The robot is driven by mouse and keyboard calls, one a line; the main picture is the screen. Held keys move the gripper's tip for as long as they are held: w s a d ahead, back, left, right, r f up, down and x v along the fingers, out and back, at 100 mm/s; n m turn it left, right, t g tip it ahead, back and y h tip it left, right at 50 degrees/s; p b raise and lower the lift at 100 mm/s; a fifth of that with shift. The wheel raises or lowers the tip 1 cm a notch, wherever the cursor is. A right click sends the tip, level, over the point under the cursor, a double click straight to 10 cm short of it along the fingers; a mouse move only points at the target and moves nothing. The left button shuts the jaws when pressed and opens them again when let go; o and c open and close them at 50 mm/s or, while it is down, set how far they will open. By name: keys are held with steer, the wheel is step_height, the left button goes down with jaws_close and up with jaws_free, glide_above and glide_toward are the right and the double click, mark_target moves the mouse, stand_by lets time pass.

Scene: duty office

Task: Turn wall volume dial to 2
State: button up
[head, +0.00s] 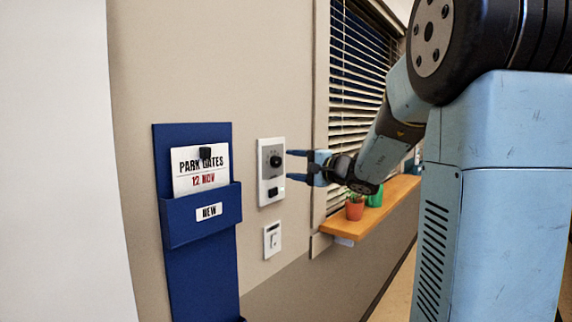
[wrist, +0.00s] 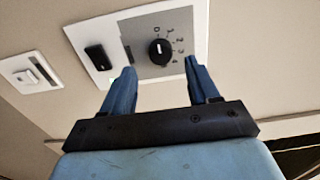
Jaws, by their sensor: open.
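The volume dial (head: 276,161) is a round black knob on a grey panel in a white wall plate (head: 263,190). In the wrist view the dial (wrist: 160,52) has a short white mark on its face and small digits around one side. The mark seems to point toward the 0, but it is too small to be sure. My gripper (head: 291,165) is open in front of the plate, just to the right of the dial. In the wrist view my gripper (wrist: 160,68) has its two blue fingers apart, with the dial ahead between the fingertips. Nothing is held.
A black rocker switch (head: 273,192) sits below the dial on the same plate. A white light switch (head: 272,240) is lower down. A blue wall pocket (head: 202,215) with a card is to the left. A wooden sill (head: 385,205) with potted plants and a window blind are to the right.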

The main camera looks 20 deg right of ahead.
mark_target(279, 162)
steer(key=shift+x, duration=2.35)
steer(key=shift+c, duration=0.2)
